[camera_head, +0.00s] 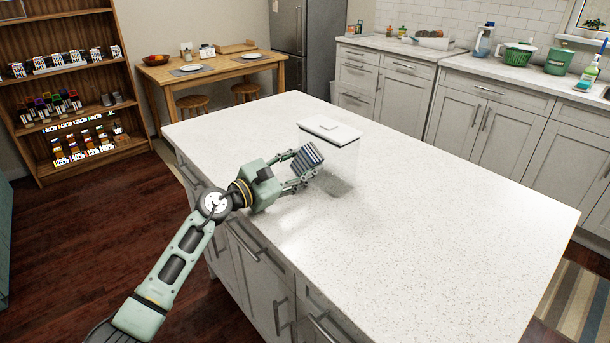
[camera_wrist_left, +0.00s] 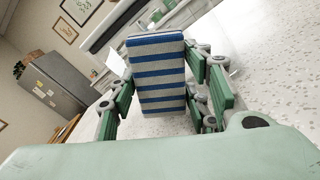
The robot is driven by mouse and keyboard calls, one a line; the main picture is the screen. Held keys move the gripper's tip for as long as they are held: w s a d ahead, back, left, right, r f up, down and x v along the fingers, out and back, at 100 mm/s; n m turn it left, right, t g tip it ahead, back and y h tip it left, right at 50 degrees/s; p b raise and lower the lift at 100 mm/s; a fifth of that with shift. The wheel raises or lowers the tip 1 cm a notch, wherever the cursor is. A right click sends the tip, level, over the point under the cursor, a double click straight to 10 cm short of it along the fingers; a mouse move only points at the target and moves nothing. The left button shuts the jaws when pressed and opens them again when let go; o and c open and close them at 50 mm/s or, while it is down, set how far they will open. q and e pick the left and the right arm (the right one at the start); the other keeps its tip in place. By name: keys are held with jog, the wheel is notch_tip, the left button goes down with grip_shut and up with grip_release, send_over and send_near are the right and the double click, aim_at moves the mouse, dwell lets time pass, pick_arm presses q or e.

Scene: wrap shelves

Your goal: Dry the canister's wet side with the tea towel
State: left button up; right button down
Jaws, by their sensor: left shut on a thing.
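The canister (camera_head: 345,152) stands on the island counter; its body looks clear, under a flat white lid (camera_head: 329,130). The tea towel (camera_head: 307,160) is a folded block with blue and grey stripes. My left gripper (camera_head: 304,170) is shut on the towel, just left of and in front of the canister. In the left wrist view the towel (camera_wrist_left: 158,75) sits between the fingers, with the lid's edge (camera_wrist_left: 100,32) behind it. Whether the towel touches the canister, I cannot tell. No wet patch can be made out. My right gripper is not in view.
The white speckled island counter (camera_head: 440,230) is clear to the right and front of the canister. A shelf of small goods (camera_head: 70,85) stands at far left. A wooden table (camera_head: 210,70) with plates is behind. Kitchen counters (camera_head: 480,68) line the back right.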

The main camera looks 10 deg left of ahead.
pick_arm(q)
jog(key=shift+r, duration=0.1)
jog(key=shift+v, duration=2.05)
jog(key=shift+p+v, duration=0.3)
jog(key=shift+v, duration=0.7)
jog(key=shift+a, duration=0.1)
jog(key=shift+v, duration=1.45)
